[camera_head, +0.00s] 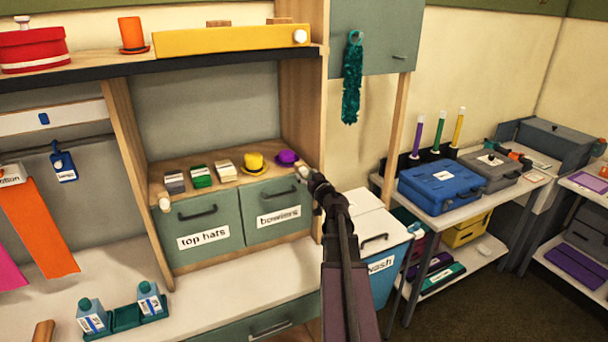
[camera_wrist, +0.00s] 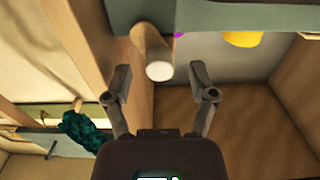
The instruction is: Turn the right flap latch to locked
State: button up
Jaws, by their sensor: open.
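The right flap latch is a pale round knob (camera_head: 303,172) at the upper right corner of the green "bowlers" flap (camera_head: 278,205). In the wrist view this pale latch (camera_wrist: 158,70) shows as a short cylinder between my fingertips. My gripper (camera_head: 311,180) is open, with one finger on each side of the latch. A gap shows between the latch and each finger (camera_wrist: 160,76). Whether the latch stands at locked cannot be told. A similar left latch (camera_head: 164,203) is at the corner of the "top hats" flap (camera_head: 203,228). Both flaps look closed.
Above the flaps, a shelf holds a yellow bowler (camera_head: 255,163), a purple bowler (camera_head: 287,157) and small boxes. A wooden upright (camera_head: 304,95) stands close to the right latch. A teal boa (camera_head: 352,80) hangs to the right. The wash bin (camera_head: 385,280) stands below right.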

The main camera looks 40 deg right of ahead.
jog(key=shift+x, duration=0.8)
grip_shut()
jog(key=shift+s+a, duration=0.15)
jog(key=shift+a, duration=0.15)
jog(key=shift+d, duration=0.25)
jog(key=shift+m, duration=0.5)
jog(key=shift+r+m, duration=0.1)
jog(key=shift+m, duration=2.4)
